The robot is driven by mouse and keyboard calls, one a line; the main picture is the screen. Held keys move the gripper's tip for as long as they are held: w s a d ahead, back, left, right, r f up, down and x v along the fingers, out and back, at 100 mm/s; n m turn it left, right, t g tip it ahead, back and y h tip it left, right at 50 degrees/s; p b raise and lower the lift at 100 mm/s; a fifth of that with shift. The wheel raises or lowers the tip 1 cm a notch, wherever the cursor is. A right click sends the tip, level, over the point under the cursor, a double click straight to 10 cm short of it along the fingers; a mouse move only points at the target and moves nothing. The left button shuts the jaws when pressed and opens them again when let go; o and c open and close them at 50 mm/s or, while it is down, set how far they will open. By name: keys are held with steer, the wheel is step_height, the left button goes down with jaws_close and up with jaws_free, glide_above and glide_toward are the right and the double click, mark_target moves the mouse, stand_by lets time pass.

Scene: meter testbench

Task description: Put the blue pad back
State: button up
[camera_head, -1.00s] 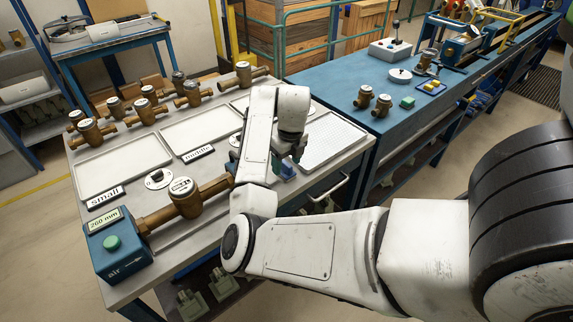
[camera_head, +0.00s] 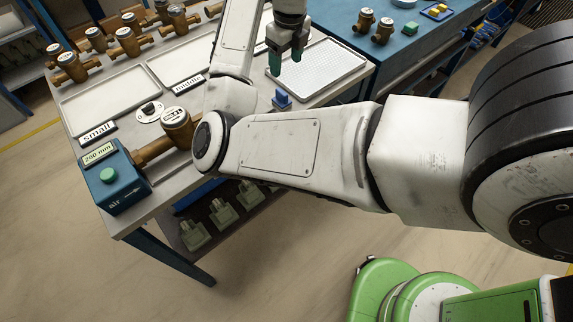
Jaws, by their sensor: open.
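A small blue pad (camera_head: 282,98) rests on the grey bench near its front edge, just in front of the perforated white tray (camera_head: 330,66). My gripper (camera_head: 286,56) is open and empty, its dark green fingers pointing down. It appears above and behind the pad, with a visible gap between them. Part of the bench and trays is hidden behind my arm.
Left on the bench are two flat trays, labelled small (camera_head: 98,133) and middle (camera_head: 188,82), and several brass meters. A meter (camera_head: 177,124) sits by the blue air clamp (camera_head: 113,182).

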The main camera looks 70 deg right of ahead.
steer(key=a+f+n+h, duration=0.1)
steer(key=a+f+n, duration=0.1)
steer(key=n, duration=0.4)
steer(key=a+f+n+h, duration=0.1)
steer(key=a+f+n, duration=0.1)
steer(key=n, duration=0.4)
steer(key=a+f+n+h, duration=0.1)
steer(key=a+f+n, duration=0.1)
steer(key=n, duration=0.4)
steer(key=shift+s+a+f+h, duration=0.1)
steer(key=shift+s+f+h, duration=0.05)
steer(key=shift+f, duration=0.3)
steer(key=shift+s+a+f+h, duration=0.1)
steer(key=shift+s+f+h, duration=0.05)
steer(key=shift+f, duration=0.3)
steer(key=s+a+f+n+y, duration=0.1)
steer(key=s+a+f+n, duration=0.2)
steer(key=a+n, duration=0.4)
steer(key=s+a+f+n+y, duration=0.2)
steer(key=a+f+n, duration=0.3)
steer(key=a+n, duration=0.3)
steer(key=s+a+f+n+y, duration=0.1)
steer(key=s+a+f+n, duration=0.3)
steer(key=a+n, duration=0.3)
steer(key=a+f, duration=0.1)
steer(key=a, duration=0.2)
steer(key=shift+s+n, duration=0.3)
steer(key=shift+s, duration=0.1)
